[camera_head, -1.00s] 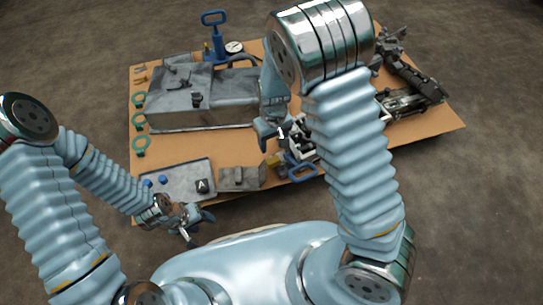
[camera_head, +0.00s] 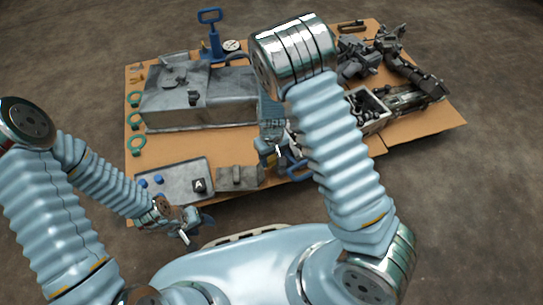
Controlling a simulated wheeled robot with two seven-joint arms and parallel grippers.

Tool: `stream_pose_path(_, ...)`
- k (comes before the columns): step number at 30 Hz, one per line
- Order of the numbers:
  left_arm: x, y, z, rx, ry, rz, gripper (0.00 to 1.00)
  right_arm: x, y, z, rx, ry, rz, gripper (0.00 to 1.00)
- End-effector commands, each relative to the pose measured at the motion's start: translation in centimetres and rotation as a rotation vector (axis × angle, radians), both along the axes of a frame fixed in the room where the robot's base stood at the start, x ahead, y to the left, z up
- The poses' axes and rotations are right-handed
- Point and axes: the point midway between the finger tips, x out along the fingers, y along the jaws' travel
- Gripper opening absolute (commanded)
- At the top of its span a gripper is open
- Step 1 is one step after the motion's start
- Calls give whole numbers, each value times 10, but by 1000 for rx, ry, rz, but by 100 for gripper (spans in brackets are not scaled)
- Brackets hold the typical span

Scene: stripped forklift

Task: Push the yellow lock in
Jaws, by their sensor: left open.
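The yellow lock is mostly hidden behind my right gripper (camera_head: 272,152). Only a small yellowish patch shows by the fingers, and I cannot tell if they touch it. The blue handle (camera_head: 298,170) is just right of these fingers, partly covered by my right arm. The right gripper points down at the board's front part, and its finger gap is too small to make out. My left gripper (camera_head: 190,228) is open and empty, in front of the board's front edge at the left.
A brown board (camera_head: 400,142) carries the parts.

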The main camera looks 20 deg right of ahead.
Motion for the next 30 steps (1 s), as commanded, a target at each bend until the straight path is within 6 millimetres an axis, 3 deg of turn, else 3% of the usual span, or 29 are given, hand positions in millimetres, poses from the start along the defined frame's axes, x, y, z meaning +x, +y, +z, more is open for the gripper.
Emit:
stream_pose_path(1,0,0,0,0,0,0,53,0,0,0,0,0,0,36)
stream_pose_path(8,0,0,0,0,0,0,53,0,0,0,0,0,0,0)
stream_pose_path(23,0,0,1,0,0,0,53,5,-21,0,-4,-3,0,0)
stream_pose_path(24,0,0,1,0,0,0,53,5,-22,0,-5,-3,-1,55)
stream_pose_path(26,0,0,1,0,0,0,53,5,-22,0,-5,-3,-1,62)
stream_pose_path(30,0,0,2,0,0,0,53,6,-22,1,-6,-4,-1,62)
